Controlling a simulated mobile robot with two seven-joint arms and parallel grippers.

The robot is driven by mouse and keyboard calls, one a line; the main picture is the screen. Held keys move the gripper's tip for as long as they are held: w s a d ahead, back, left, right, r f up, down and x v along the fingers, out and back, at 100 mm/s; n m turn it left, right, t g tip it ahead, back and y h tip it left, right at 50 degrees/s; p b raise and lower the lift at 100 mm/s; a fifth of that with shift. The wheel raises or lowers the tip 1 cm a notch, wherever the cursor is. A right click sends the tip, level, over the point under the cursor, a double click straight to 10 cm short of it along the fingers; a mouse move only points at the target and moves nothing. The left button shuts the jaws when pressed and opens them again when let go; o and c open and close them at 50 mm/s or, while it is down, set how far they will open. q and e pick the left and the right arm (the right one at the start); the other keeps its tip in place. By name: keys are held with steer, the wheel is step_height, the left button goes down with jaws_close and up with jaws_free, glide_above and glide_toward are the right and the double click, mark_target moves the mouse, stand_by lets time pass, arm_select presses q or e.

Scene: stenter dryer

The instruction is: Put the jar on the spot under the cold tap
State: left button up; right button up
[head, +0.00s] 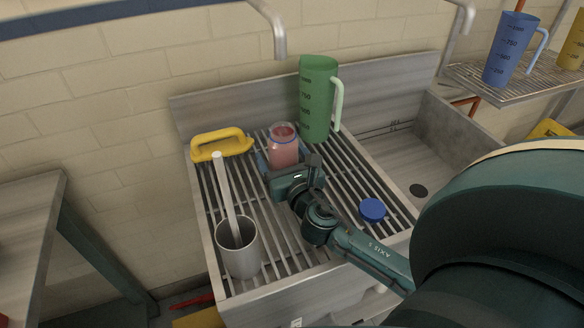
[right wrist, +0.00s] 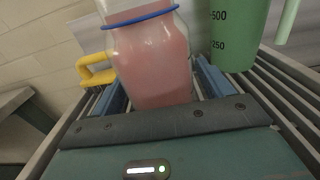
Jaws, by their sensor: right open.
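The jar (head: 283,148) is clear with pink contents and a blue ring at its neck. It stands upright on the slatted draining rack, and shows large in the right wrist view (right wrist: 152,62). My right gripper (head: 287,163) is open, its blue fingers on either side of the jar's lower part; whether they touch it I cannot tell. One tap spout (head: 280,42) hangs above and behind the jar; another spout (head: 466,14) is at the top right. No mark shows which is cold. My left gripper is not in view.
A green measuring jug (head: 318,98) stands right behind the jar. A yellow-handled brush (head: 221,143), a metal cup (head: 240,256) with a stick and a blue lid (head: 372,209) are also on the rack (head: 280,265). A sink basin (head: 405,165) is at right.

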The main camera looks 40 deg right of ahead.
steer(key=b+v, duration=0.1)
steer(key=v, duration=0.9)
steer(key=shift+f, duration=0.1)
steer(key=shift+s+a, duration=0.1)
steer(key=shift+s, duration=0.45)
